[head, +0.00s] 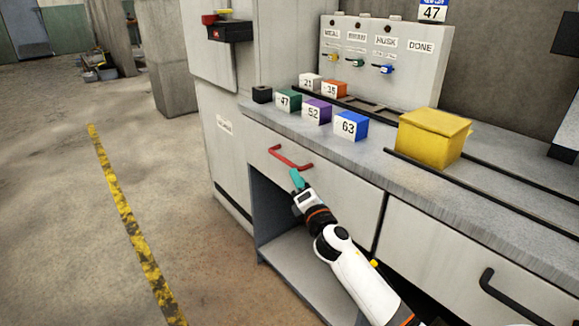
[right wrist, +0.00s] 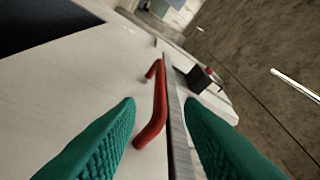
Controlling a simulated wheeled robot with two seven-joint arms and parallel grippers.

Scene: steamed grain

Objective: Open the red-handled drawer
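The red handle (head: 290,158) is a bar on the pale front of the drawer (head: 335,188), just under the counter edge. The drawer looks shut, with its front flush under the counter. My right gripper (head: 297,178) is just below the handle's right end in the head view, with teal fingers. In the right wrist view, the two teal fingers (right wrist: 160,115) are spread apart, and the red handle (right wrist: 159,100) shows ahead between them, nearer the left finger. Nothing is gripped. My left gripper is not in view.
A yellow box (head: 432,138) and several numbered blocks, such as the blue one (head: 348,126), stand on the counter. Below the drawer is an open compartment (head: 300,255). A black-handled drawer (head: 480,265) is at the right.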

